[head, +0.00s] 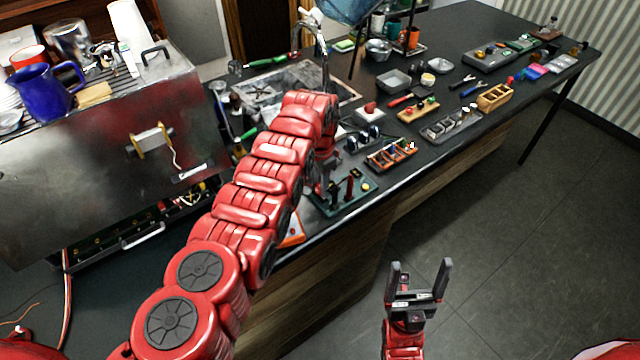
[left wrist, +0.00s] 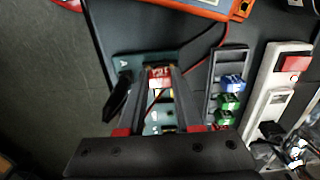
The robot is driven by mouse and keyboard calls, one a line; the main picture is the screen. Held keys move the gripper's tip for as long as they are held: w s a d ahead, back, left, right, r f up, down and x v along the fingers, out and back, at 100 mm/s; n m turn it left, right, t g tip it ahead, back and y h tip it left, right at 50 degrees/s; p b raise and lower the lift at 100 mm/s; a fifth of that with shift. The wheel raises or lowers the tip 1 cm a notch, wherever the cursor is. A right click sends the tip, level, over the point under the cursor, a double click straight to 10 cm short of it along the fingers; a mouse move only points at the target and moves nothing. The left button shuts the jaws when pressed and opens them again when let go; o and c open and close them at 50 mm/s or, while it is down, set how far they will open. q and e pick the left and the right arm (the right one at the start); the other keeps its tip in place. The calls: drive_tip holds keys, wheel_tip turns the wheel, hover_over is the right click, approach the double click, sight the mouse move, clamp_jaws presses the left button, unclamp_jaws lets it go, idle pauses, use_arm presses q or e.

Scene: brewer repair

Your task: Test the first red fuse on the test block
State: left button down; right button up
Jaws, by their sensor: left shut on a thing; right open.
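My left gripper (head: 325,187) reaches down at the dark green test block (head: 342,204) near the counter's front edge. In the left wrist view, its fingers (left wrist: 163,78) are shut on a small red fuse (left wrist: 160,73) over the test block (left wrist: 124,66). I cannot tell whether the fuse touches the block's contacts. The fingers hide much of the block. A black upright part (left wrist: 119,104) and a red wire (left wrist: 207,47) show beside them. My right gripper (head: 418,282) is open and empty over the floor, off the counter.
An orange meter (head: 293,232) lies by the test block, partly behind my left arm. The brewer (head: 95,140) stands left. Tools and trays crowd the counter.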

use_arm(q)
drive_tip(key=shift+f+b, duration=0.35)
drive_tip(key=shift+b, duration=0.2)
idle(1.0)
idle(1.6)
drive_tip(key=c, duration=0.5)
unclamp_jaws()
drive_tip(key=shift+r, duration=0.1)
